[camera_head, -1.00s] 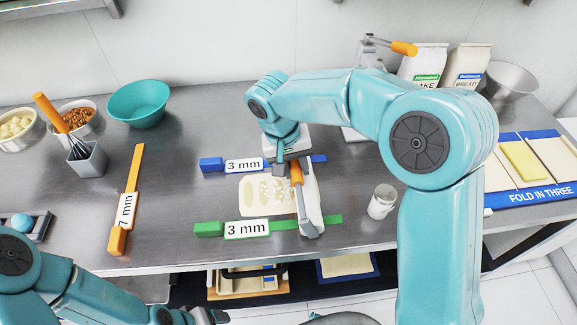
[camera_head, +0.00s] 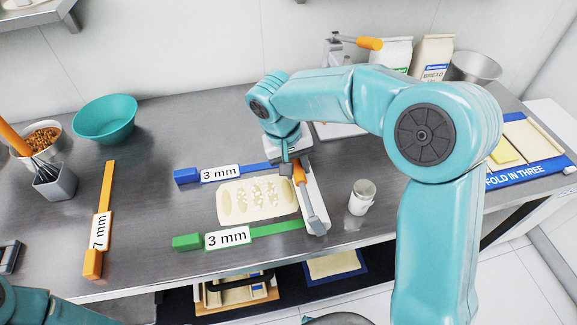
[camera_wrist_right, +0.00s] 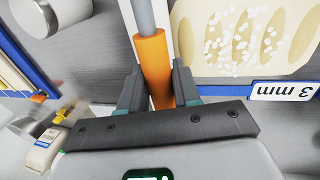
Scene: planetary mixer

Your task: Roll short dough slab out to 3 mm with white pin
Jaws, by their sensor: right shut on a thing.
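The short dough slab (camera_head: 285,210) lies flat on the steel table, pale, with several oval marks and white specks. It shows upside down in the wrist view (camera_wrist_right: 215,66). The blue 3 mm strip (camera_head: 258,168) lies behind it and the green 3 mm strip (camera_head: 270,231) in front. My right gripper (camera_head: 297,165) is shut on the orange handle (camera_wrist_right: 153,62), which joins a grey shaft. The white pin (camera_head: 321,197) appears as the white piece under that shaft, across the strips' right ends, just right of the slab. Its contact with the strips is hidden.
A white jar (camera_head: 362,198) stands close to the right of the pin. An orange 7 mm strip (camera_head: 104,205), a whisk holder (camera_head: 55,182) and a teal bowl (camera_head: 105,119) stand left. The blue fold board (camera_head: 535,172) is far right.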

